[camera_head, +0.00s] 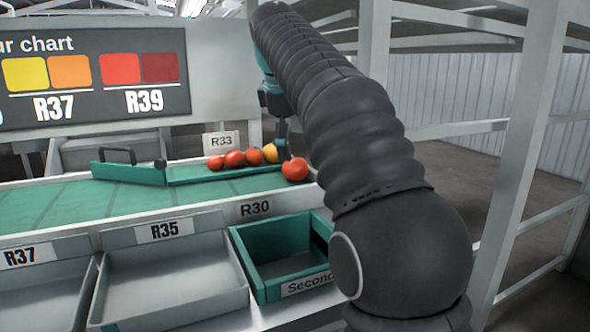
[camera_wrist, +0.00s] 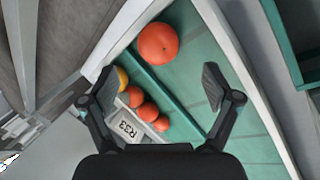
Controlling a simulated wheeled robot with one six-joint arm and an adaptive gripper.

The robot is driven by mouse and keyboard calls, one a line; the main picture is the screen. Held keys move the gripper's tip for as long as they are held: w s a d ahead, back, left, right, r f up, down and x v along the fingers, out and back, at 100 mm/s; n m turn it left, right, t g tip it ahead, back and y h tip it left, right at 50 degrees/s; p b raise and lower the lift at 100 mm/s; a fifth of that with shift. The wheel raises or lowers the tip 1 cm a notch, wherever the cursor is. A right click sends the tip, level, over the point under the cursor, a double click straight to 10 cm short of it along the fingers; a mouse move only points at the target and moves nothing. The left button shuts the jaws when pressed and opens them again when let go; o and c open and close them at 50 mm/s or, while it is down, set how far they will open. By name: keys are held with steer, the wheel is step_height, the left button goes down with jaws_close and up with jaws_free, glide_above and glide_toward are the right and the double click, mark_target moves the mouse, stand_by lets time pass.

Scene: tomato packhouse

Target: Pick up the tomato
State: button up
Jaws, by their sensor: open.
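A red-orange tomato (camera_head: 295,169) lies on the green belt at its right end, apart from a row of other tomatoes. In the wrist view this tomato (camera_wrist: 158,43) is near the top, ahead of and roughly between my fingertips. My gripper (camera_wrist: 157,88) is open with nothing between its fingers. In the head view my gripper (camera_head: 282,150) is mostly hidden behind my arm, just above the tomato. Several red tomatoes (camera_head: 234,159) and a yellow-orange one (camera_head: 270,153) sit in a row behind a green rail.
The R33 sign (camera_head: 222,142) stands behind the row. A green rail (camera_head: 225,174) runs along the belt (camera_head: 75,203). Grey trays (camera_head: 170,276) and a green bin (camera_head: 279,239) sit in front. A white post (camera_head: 514,150) stands right of my arm.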

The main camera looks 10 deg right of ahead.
mark_target(294, 160)
steer(key=shift+x, duration=3.55)
steer(key=shift+w+d, duration=0.1)
steer(key=c, duration=0.9)
